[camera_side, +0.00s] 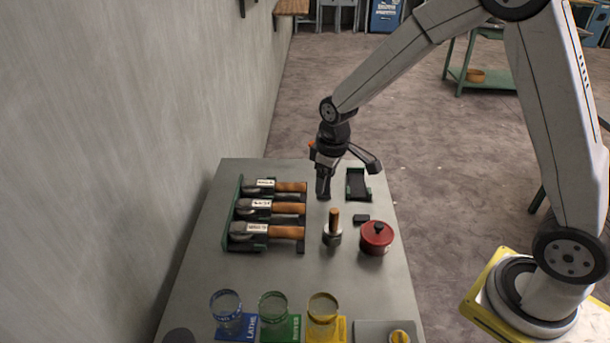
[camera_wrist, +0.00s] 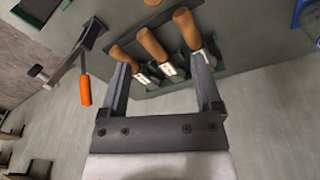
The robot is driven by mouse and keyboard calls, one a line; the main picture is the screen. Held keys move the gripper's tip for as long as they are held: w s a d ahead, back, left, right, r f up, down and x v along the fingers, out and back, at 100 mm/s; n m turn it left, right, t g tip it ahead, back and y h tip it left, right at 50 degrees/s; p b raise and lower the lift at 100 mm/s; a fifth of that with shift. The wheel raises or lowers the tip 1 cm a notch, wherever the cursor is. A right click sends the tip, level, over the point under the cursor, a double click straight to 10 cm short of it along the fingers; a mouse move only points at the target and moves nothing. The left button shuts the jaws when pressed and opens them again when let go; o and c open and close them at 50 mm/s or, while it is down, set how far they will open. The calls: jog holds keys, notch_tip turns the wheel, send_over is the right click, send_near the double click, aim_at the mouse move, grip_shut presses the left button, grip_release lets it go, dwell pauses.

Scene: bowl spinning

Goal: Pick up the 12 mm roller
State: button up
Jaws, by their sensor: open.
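Three tools with wooden handles lie side by side in a green rack (camera_side: 232,215), each with a white label too small to read, so I cannot tell which is the 12 mm roller. They are the far tool (camera_side: 291,187), the middle tool (camera_side: 290,208) and the near tool (camera_side: 285,232). In the wrist view their handles (camera_wrist: 152,44) point up, beyond and partly between my fingers. My gripper (camera_side: 323,195) points down to the right of the far handle, apart from it. It is open and empty in the wrist view (camera_wrist: 163,70).
An upright wooden-handled tool (camera_side: 334,217), a red lidded pot (camera_side: 376,238) and a small dark block (camera_side: 361,218) stand right of the rack. A black tray (camera_side: 366,186) lies behind them. Three labelled glass jars (camera_side: 273,303) stand in front. A grey wall (camera_side: 130,170) runs along the left.

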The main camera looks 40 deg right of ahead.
aim_at(288, 204)
jog(key=w+f+n, duration=0.1)
jog(key=w+f, duration=0.1)
jog(key=w, duration=0.2)
jog(key=w+f+n, duration=0.2)
jog(key=w+f, duration=0.1)
jog(key=w+f+n+g, duration=0.1)
jog(key=w+f, duration=0.2)
jog(key=w, duration=0.1)
jog(key=shift+w+a+f, duration=0.1)
jog(key=shift+w+a, duration=0.25)
jog(key=shift+a, duration=0.05)
jog(key=shift+w+f+n, duration=0.4)
jog(key=shift+f, duration=0.05)
jog(key=shift+f, duration=0.1)
jog(key=shift+f, duration=4.4)
grip_shut()
jog(key=shift+r, duration=0.15)
